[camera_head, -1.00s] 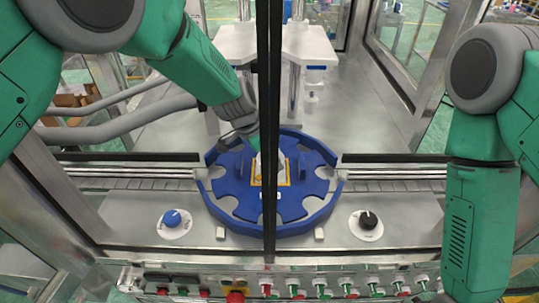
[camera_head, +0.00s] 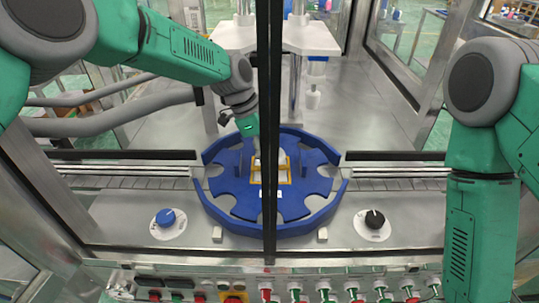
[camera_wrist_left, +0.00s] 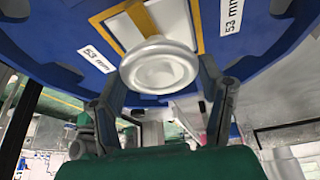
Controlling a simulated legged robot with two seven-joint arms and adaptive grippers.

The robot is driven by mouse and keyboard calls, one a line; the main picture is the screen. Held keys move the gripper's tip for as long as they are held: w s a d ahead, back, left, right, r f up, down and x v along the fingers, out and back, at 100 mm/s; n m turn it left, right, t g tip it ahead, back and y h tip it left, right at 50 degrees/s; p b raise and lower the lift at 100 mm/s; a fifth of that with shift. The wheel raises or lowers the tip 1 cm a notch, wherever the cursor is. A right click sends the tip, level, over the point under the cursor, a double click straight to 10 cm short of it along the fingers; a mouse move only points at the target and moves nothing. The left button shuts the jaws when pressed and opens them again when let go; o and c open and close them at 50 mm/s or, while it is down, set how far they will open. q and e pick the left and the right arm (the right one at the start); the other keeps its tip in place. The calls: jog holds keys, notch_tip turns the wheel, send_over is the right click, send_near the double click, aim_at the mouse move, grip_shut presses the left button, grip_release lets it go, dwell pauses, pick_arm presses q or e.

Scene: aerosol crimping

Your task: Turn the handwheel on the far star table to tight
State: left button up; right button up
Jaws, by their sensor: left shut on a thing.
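The blue star table (camera_head: 228,200) lies in the middle of the head view, with scalloped pockets around its rim and a yellow-edged square at its centre. The white handwheel (camera_wrist_left: 160,68) sits at that centre; in the head view it is mostly hidden by my gripper and a dark upright bar. In the left wrist view the round white knob lies between my two fingers, and two "53 mm" labels show on the blue table. My left gripper (camera_wrist_left: 166,100) is shut on the handwheel. My right arm hangs at the right of the head view, its gripper outside the picture.
A dark upright frame bar (camera_head: 269,110) crosses in front of the table. A blue knob (camera_head: 167,217) and a black knob (camera_head: 374,218) stand on the front ledge. White machine blocks on posts stand behind the table. A button panel runs along the bottom.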

aim_at(269, 151)
pick_arm(q)
jog(key=shift+w+r+m, duration=0.25)
jog(key=shift+m, duration=0.35)
jog(key=o, duration=1.2)
jog(key=shift+c, duration=0.2)
jog(key=shift+f, duration=0.15)
notch_tip(269, 151, up, 10)
jog(key=shift+w+f, duration=0.1)
